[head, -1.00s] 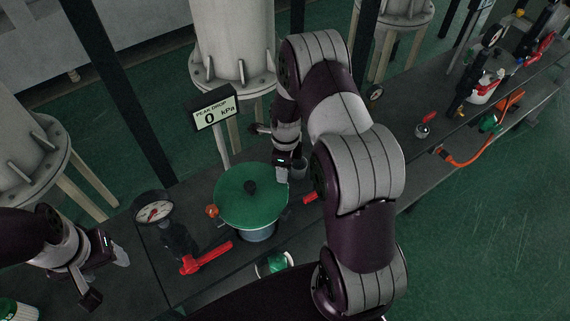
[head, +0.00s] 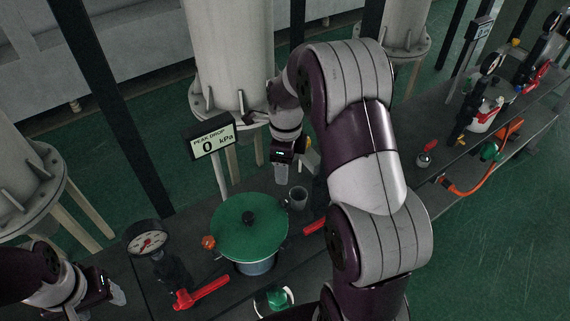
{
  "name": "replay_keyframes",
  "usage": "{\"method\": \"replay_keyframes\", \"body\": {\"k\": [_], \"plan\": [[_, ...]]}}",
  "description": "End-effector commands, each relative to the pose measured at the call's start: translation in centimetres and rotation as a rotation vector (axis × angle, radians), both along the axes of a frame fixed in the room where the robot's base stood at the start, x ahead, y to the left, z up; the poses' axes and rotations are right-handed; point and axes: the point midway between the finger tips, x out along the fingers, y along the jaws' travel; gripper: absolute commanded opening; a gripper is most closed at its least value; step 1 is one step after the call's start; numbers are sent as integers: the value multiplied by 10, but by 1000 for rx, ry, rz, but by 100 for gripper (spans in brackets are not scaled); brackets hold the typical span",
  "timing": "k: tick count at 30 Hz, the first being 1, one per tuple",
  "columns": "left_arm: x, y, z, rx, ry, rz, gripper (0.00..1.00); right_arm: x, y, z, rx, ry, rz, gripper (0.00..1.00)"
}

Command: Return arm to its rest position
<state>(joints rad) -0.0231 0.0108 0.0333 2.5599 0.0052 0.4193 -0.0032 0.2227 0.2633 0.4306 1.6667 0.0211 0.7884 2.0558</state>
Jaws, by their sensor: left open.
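My left gripper (head: 98,303) is at the lower left corner, open and empty, with its two fingers apart. It is left of the red-handled valve and near the bench's left end. My right arm crosses the middle of the view. Its gripper (head: 281,172) points down behind the green-lidded pot (head: 249,228), above the bench and apart from the lid. One pale finger shows clearly; how far its jaws are apart is unclear. A small grey cup (head: 298,197) stands just below and right of it.
A gauge (head: 147,242) and a valve with a red handle (head: 203,291) stand left of the pot. A display (head: 212,143) reads peak drop 0 kPa. A white-and-green container (head: 273,301) is in front. An orange hose (head: 476,182) lies at right.

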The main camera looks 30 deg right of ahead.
Motion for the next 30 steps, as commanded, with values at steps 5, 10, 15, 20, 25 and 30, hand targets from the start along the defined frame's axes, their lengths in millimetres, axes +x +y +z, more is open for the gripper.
{"method": "replay_keyframes", "body": {"k": [5, 10, 15, 20, 25, 30], "plan": [[0, 0, 0, 0, 0, 0, 62, 0, 0, 0, 0, 0, 0, 61], [0, 0, 0, 0, 0, 0, 62, 1, 0, -1, -1, -4, 70, 61], [0, 0, 0, 0, 0, 0, 62, -14, 3, -12, -9, -24, 669, 61], [0, 0, -8, 0, 0, 0, 62, -60, 30, -16, -38, -47, 1518, 61], [0, 0, -18, 0, 0, 0, 62, -119, 66, -14, -94, -61, 2203, 61], [0, 0, -25, 0, 0, 0, 62, -138, 87, -6, -145, -89, 2313, 61]]}}
